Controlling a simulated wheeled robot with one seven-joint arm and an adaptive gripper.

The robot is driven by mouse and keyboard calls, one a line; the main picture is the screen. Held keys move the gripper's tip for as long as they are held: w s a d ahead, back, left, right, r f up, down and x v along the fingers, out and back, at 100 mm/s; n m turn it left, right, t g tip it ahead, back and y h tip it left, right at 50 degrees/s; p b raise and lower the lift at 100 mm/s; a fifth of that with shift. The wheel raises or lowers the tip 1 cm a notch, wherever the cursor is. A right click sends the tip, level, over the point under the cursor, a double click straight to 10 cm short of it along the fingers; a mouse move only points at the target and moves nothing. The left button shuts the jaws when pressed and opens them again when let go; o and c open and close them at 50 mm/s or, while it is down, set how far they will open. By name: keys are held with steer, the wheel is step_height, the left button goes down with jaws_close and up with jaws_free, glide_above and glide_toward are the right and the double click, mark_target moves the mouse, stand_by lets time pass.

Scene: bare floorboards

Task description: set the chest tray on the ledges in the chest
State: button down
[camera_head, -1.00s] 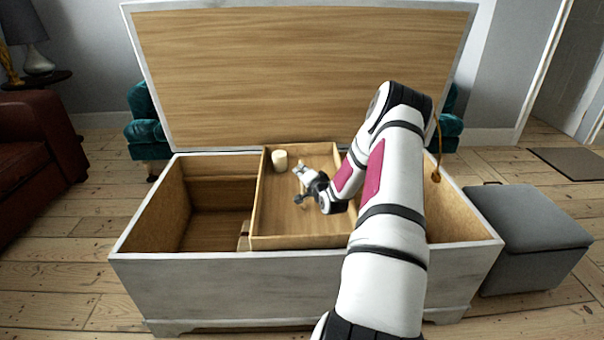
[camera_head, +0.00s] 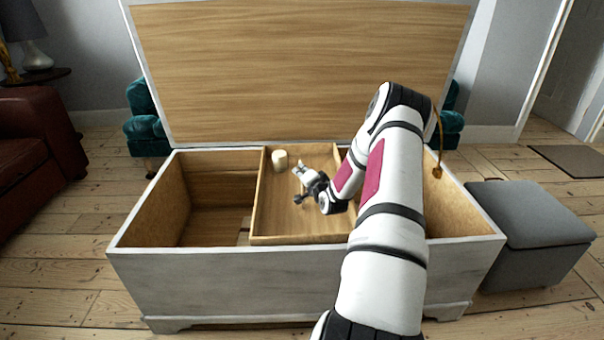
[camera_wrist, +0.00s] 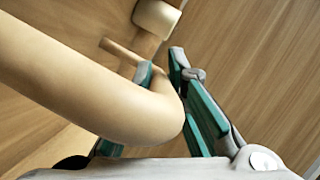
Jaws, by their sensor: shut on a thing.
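The chest tray (camera_head: 257,200) is a shallow wooden tray inside the open white chest (camera_head: 250,285), right of its middle. It spans from near the back rim to the front rim. Its right part is hidden behind my arm. My gripper (camera_head: 300,183) is over the tray floor. In the wrist view my gripper (camera_wrist: 163,72) is shut on a thick, curved tan bar (camera_wrist: 90,85), seemingly the tray's handle. A pale ledge piece (camera_head: 244,231) shows inside the chest left of the tray. I cannot tell whether the tray touches the ledges.
A cream candle (camera_head: 280,160) stands in the tray's back left corner. The raised lid (camera_head: 300,70) stands behind the chest. The chest's left part is empty. A grey ottoman (camera_head: 525,225) is at the right and a brown sofa (camera_head: 35,140) at the left.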

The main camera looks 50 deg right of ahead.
steer(key=shift+f+b, duration=1.8)
steer(key=shift+f, duration=1.6)
steer(key=c, duration=1.5)
jaws_free()
steer(key=shift+c, duration=0.2)
steer(key=shift+s+f, duration=0.1)
steer(key=shift+f, duration=0.2)
steer(key=v, duration=1.2)
steer(key=shift+r, duration=0.1)
